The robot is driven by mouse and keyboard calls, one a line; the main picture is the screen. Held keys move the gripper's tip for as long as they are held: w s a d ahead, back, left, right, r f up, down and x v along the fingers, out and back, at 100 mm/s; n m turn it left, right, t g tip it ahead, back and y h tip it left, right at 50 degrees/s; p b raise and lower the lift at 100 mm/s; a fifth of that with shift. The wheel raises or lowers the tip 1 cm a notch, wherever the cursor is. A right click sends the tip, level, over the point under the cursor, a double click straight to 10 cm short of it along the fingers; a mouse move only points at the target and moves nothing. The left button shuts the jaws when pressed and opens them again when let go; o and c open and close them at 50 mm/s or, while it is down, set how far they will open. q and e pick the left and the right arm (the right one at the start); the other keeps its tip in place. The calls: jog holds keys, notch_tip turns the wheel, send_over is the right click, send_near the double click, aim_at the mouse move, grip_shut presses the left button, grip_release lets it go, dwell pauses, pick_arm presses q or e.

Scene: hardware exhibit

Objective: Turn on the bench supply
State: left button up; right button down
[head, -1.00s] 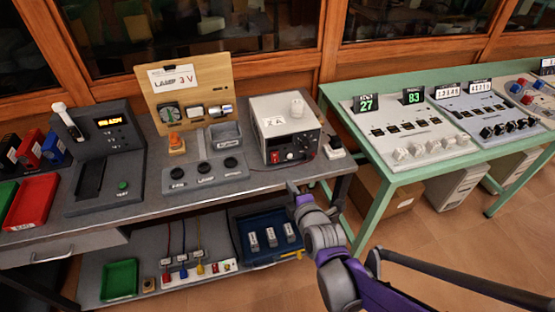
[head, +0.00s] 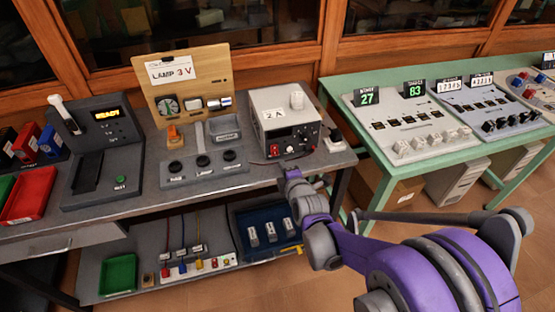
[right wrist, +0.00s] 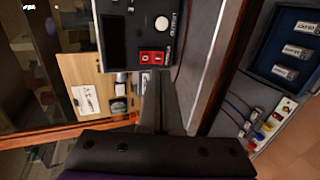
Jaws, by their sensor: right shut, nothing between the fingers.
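The bench supply (head: 266,102) is a white-grey box with a dark front panel and a "2A" label on top. It stands at the right end of the grey bench. Its red switch (right wrist: 153,57) is low on the front panel in the right wrist view, below a white round knob (right wrist: 162,24). The panel's display (right wrist: 115,37) looks dark. My right gripper (right wrist: 154,78) is shut and empty, its fingertips close to the red switch; I cannot tell whether they touch. In the head view the right gripper (head: 287,173) is just in front of the supply. My left gripper is out of view.
A wooden lamp board (head: 187,78) and a grey three-knob panel (head: 205,172) stand left of the supply. A small block with a black knob (head: 335,137) is to its right. A blue tray (head: 245,238) sits on the lower shelf. A green table (head: 400,170) stands at right.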

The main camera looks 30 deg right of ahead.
aim_at(275, 154)
jog(key=x, duration=0.6)
jog(key=shift+f, duration=0.1)
jog(key=shift+w+f+b, duration=0.15)
jog(key=shift+w+b, duration=0.05)
jog(key=shift+b, duration=0.1)
jog(key=shift+r+p, duration=0.7)
jog(key=shift+r, duration=0.3)
jog(key=shift+s, duration=0.1)
